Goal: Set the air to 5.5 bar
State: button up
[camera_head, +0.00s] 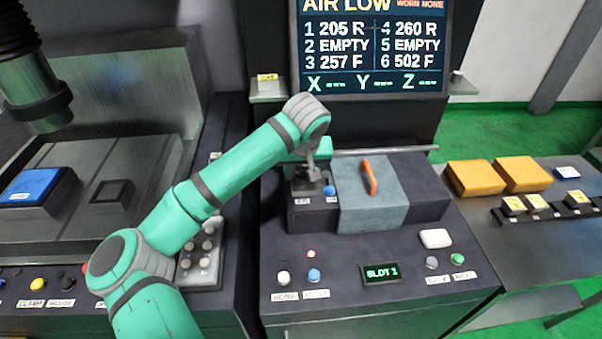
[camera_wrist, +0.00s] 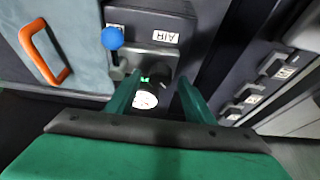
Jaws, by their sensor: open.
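My gripper (camera_wrist: 158,92) is open, its two green fingers pointing at the unit marked AIR. Between the fingers in the wrist view is a dark round knob with a small green mark, and a white round gauge face (camera_wrist: 146,99) just below it. The gauge reading is too small to read. The AIR label (camera_wrist: 165,37) is above them, upside down. A lever with a blue ball (camera_wrist: 112,38) stands to the left; the ball also shows in the head view (camera_head: 329,191). The screen (camera_head: 372,45) reads AIR LOW. My wrist partly hides the unit in the head view.
A grey door with an orange handle (camera_head: 369,177) is right beside the air unit. Buttons and a SLOT 1 display (camera_head: 381,273) are on the panel in front. Yellow blocks (camera_head: 475,177) lie on the right bench. A grey keypad (camera_head: 203,250) is below my forearm.

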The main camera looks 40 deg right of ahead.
jog(key=shift+w+d+f, duration=0.1)
jog(key=shift+w+f, duration=0.05)
jog(key=shift+f, duration=0.25)
jog(key=c, duration=1)
jog(key=shift+c, duration=0.2)
